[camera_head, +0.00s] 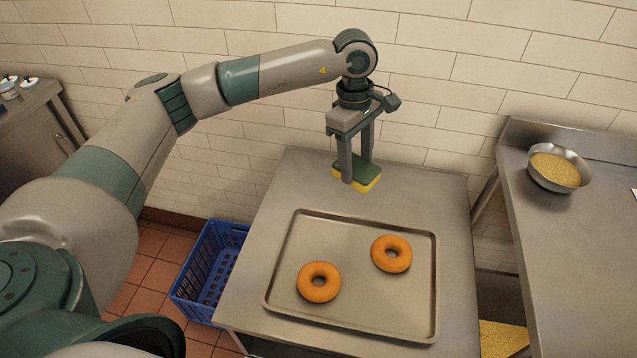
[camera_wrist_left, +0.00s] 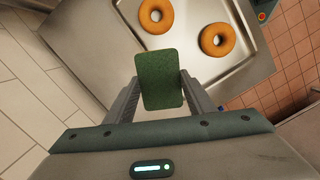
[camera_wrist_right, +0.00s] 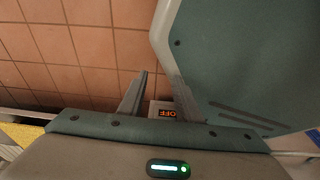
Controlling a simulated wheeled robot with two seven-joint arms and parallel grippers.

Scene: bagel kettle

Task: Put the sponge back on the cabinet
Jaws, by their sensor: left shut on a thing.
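The sponge, green on top and yellow below (camera_head: 358,174), is between the fingers of my left gripper (camera_head: 357,170), which is shut on it. It is over the back of the steel table (camera_head: 290,200), behind the tray; I cannot tell whether it touches the top. In the left wrist view the green face of the sponge (camera_wrist_left: 160,80) shows between both fingers. A steel cabinet or counter (camera_head: 40,125) stands at the far left, partly cut off. My right gripper (camera_wrist_right: 156,80) shows only in the right wrist view, fingers apart and nothing between them.
A metal tray (camera_head: 268,292) with two bagels (camera_head: 319,282) (camera_head: 391,253) lies on the table. A blue crate (camera_head: 212,262) is on the floor to its left. A bowl of grains (camera_head: 556,171) stands on the right counter (camera_head: 560,270). A tiled wall is behind.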

